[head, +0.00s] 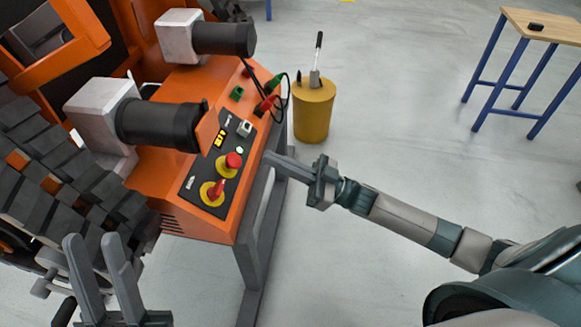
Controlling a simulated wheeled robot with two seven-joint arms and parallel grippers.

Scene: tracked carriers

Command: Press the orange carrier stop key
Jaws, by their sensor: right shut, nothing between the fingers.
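The orange carrier (172,88) fills the left of the head view. Its black control panel (194,181) faces up, with a red mushroom key (234,159) on a yellow base. Below it is a red turn handle (217,189) on a yellow disc. My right gripper (268,157) is shut and empty, its tips just right of the panel edge in the picture, pointing left toward the mushroom key and apart from it. How high the tips are above the panel is hard to tell. My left gripper (94,240) is open and empty at bottom left, beside the track.
Black cylinders (160,125) stick out over the panel's left side. Cables (262,88) plug into the carrier's far end. A yellow drum (313,110) with a lever stands behind. A table (545,25) is far right. The floor between is clear.

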